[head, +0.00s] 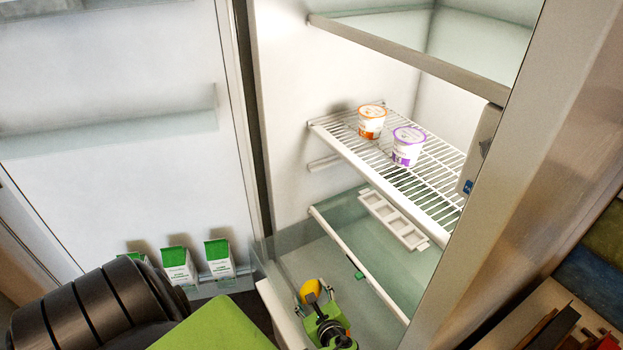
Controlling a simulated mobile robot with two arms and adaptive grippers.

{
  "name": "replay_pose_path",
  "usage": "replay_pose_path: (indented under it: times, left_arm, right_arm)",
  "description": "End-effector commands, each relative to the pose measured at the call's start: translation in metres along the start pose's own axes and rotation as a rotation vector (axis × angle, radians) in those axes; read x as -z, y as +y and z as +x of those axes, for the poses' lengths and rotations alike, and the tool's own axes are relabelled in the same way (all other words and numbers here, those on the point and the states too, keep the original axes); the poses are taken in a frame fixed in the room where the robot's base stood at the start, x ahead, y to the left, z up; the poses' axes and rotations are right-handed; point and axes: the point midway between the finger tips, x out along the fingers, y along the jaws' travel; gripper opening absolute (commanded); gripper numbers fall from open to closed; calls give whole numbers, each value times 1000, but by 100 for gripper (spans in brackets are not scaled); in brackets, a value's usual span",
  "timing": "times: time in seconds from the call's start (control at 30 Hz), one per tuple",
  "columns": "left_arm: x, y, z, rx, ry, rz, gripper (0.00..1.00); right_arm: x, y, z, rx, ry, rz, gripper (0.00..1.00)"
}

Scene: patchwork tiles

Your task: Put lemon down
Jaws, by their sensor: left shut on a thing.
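The yellow-orange lemon (310,288) is at the lower middle of the head view, low in the open fridge. My left gripper (315,292) is shut on it. The green and black gripper body hides part of the lemon's near side. The lemon is close to the glass shelf (345,235) and the white panel at the fridge's lower front; I cannot tell whether it touches anything below. My right gripper is not in view.
An orange cup (372,121) and a purple cup (408,146) stand on the wire rack (440,190). A white tray (393,219) sits below it. Green-topped cartons (219,258) stand in the door at left. The fridge's side wall (510,180) bounds the right.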

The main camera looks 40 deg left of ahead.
Motion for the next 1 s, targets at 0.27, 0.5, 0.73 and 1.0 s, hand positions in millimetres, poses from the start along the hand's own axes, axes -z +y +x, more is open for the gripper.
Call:
replay_pose_path:
  times: [0.27,0.5,0.73,1.0]
  left_arm:
    - [3,1,2,1,0,0,30]
    - [9,3,5,1,-1,0,30]
    - [9,4,5,0,0,0,61]
    - [9,4,5,0,0,0,61]
  right_arm:
    - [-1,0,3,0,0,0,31]
    - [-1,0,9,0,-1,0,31]
    - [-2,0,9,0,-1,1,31]
    - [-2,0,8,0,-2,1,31]
